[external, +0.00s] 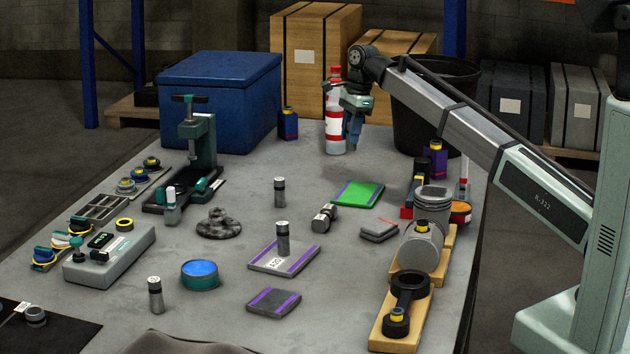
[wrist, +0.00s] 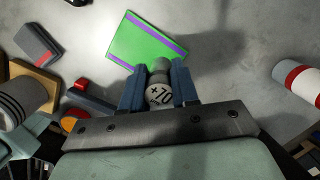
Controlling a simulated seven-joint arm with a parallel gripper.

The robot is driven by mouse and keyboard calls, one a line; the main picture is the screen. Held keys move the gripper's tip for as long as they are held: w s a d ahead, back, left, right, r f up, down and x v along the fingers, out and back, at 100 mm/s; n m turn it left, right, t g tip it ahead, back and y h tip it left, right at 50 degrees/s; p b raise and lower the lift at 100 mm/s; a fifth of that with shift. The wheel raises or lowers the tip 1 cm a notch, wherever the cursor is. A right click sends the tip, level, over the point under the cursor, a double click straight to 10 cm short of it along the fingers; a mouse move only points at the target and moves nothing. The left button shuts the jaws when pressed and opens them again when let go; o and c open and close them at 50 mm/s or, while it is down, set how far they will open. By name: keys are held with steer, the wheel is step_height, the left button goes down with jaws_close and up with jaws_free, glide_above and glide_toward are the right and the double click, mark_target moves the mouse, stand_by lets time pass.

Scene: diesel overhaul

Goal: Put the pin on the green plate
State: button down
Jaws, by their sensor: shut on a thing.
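My gripper (external: 354,130) hangs above the back of the table, beside the red and white bottle. In the wrist view the gripper (wrist: 158,88) is shut on a grey metal pin (wrist: 159,94) whose end face reads "+70". The held pin cannot be made out in the external view. The green plate (external: 357,194), with purple edge strips, lies flat and bare on the table, below my gripper and nearer the camera. It also shows in the wrist view (wrist: 140,42), beyond the fingertips.
Other similar pins stand at the middle (external: 280,192) and front left (external: 155,294); one lies beside the green plate (external: 323,217). Another stands on a grey plate (external: 270,263). The bottle (external: 334,118) is close to my gripper. Wooden stands with engine parts line the right edge (external: 400,325).

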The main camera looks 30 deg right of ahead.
steer(key=s, duration=0.3)
glide_above(355, 193)
steer(key=shift+n, duration=0.4)
steer(key=shift+s+d+f, duration=0.1)
steer(key=shift+d+f, duration=0.1)
steer(key=shift+f, duration=2.5)
steer(key=shift+s+d+f, duration=0.1)
steer(key=shift+d+f, duration=0.1)
steer(key=shift+f, duration=2.45)
steer(key=shift+f, duration=0.1)
steer(key=c, duration=0.8)
jaws_free()
steer(key=shift+c, duration=0.2)
step_height(355, 193, up, 12)
steer(key=d, duration=0.2)
